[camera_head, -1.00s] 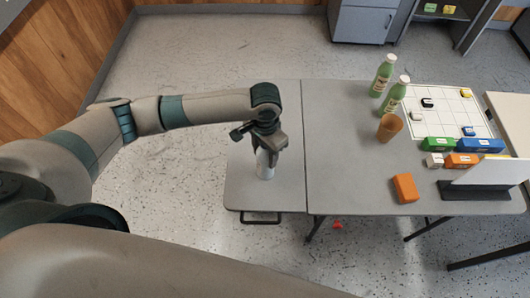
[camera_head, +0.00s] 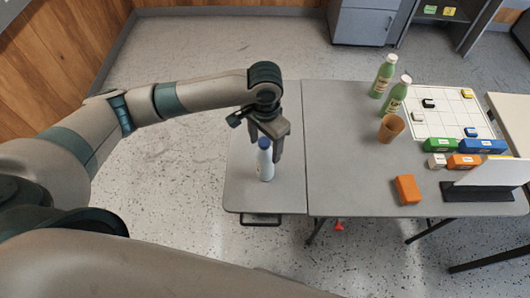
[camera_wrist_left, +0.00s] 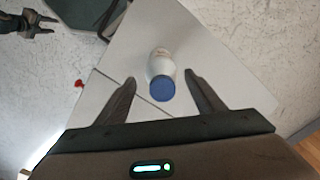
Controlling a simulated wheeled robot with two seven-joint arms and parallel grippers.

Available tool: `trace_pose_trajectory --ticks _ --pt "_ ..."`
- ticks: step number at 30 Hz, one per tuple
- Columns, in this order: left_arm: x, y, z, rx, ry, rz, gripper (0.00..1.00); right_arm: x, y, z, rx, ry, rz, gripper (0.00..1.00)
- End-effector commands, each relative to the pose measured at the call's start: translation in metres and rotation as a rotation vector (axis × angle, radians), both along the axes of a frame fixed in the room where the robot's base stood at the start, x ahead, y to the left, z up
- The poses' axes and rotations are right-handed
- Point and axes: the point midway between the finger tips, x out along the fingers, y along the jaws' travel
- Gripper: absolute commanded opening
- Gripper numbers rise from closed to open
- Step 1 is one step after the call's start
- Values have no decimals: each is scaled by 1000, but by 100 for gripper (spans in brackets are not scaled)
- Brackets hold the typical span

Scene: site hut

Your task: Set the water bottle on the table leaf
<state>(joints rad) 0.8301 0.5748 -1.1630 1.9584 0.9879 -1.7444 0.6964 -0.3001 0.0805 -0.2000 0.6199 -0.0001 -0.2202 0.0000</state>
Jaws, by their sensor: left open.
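The water bottle (camera_head: 266,165) is white with a blue cap and stands upright on the table leaf (camera_head: 240,190), the narrow left section of the grey table. My left gripper (camera_head: 268,150) is open just above and behind the bottle in the head view. In the left wrist view the bottle (camera_wrist_left: 161,72) shows cap towards the camera, between and beyond the tips of the spread fingers (camera_wrist_left: 160,82), with gaps on both sides. My right gripper (camera_wrist_left: 34,28) shows at the top left of the left wrist view, apart from the table; its jaw state is unclear.
Two green bottles (camera_head: 383,76), an orange-brown cup (camera_head: 390,128), an orange block (camera_head: 406,189) and several coloured blocks are on the main tabletop (camera_head: 345,150). A white gridded sheet (camera_head: 455,105) lies at right. The leaf around the bottle is clear.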

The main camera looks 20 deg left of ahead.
Motion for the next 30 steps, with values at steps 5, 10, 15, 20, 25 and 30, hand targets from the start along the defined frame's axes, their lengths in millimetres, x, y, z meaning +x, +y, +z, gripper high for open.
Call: trace_pose_trajectory --ticks 5,10,15,20,25,30 --pt "1 -1 31 -2 -3 -1 62 0 0 -11 0 0 0 42" --pt "0 -1 54 -2 -1 -1 62 0 0 -15 0 0 0 42" --pt "0 0 65 0 0 0 62 0 0 -16 0 0 0 42" --pt "0 0 66 -1 0 0 62 0 0 -16 0 -1 0 42" --pt "0 0 66 0 1 0 62 0 0 -16 0 -1 0 42" --pt "0 0 66 0 1 0 62 0 0 -16 0 -1 0 42"
